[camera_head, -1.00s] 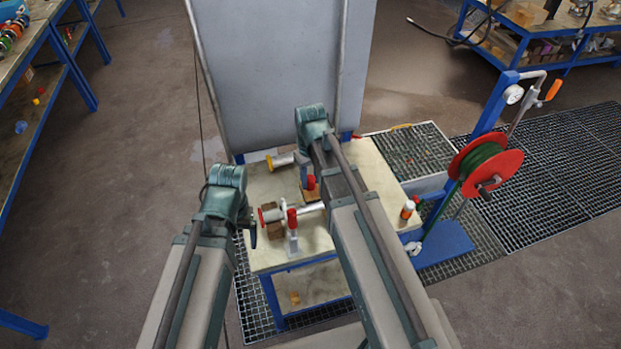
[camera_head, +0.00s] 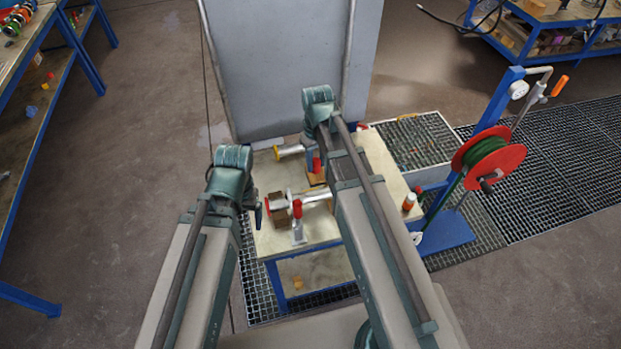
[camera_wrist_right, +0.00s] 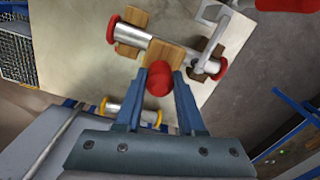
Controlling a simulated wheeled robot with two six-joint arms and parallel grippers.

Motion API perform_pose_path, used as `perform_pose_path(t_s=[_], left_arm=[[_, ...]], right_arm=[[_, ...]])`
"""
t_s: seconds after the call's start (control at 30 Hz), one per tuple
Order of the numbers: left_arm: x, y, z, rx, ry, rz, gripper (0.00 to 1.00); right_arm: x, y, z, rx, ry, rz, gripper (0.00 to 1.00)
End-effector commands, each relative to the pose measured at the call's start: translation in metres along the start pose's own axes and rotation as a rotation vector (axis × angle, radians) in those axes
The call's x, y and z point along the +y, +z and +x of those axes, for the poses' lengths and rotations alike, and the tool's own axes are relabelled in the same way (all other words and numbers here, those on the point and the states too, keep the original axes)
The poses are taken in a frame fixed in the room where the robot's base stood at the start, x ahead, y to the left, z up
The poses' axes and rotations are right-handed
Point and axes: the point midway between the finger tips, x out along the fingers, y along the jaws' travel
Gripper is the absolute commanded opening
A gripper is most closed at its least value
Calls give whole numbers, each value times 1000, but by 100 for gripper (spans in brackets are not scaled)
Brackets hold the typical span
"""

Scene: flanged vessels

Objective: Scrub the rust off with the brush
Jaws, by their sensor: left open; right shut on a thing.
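A metal pipe piece (camera_head: 318,195) with red ends lies on wooden blocks on the small table. In the right wrist view the pipe (camera_wrist_right: 150,42) shows both red ends and a clamp bar across it; no rust can be made out. My right gripper (camera_wrist_right: 158,82) is shut on the brush, which has a red handle (camera_wrist_right: 160,77) and a wooden back (camera_wrist_right: 165,57). The brush appears in front of the pipe's middle in that view; contact cannot be told. My left gripper (camera_head: 258,216) is open and empty, left of the pipe's red end.
A second pipe piece with a yellow end (camera_head: 288,152) lies farther back on the table (camera_head: 325,230). An orange-and-white bottle (camera_head: 409,201) stands at the table's right edge. A red hose reel (camera_head: 488,160) stands to the right.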

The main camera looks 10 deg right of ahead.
Motion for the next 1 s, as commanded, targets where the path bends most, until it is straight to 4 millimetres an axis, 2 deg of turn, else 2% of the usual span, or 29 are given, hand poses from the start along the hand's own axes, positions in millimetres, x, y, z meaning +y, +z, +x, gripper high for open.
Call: perform_pose_path(t_s=[0.1,0.2,0.5,0.77,1.0], left_arm=[[-1,1,-15,0,0,-2,85],[-2,1,-21,0,1,-3,85],[-2,1,-18,0,1,-4,85],[-1,0,-7,0,0,-2,85],[2,-1,16,0,0,0,85]], right_arm=[[0,0,-15,-2,0,-1,0],[0,0,-21,-4,0,-1,0],[0,0,-18,-4,0,-1,0],[0,0,-8,-4,0,-1,0],[0,0,16,-4,0,-1,0]])
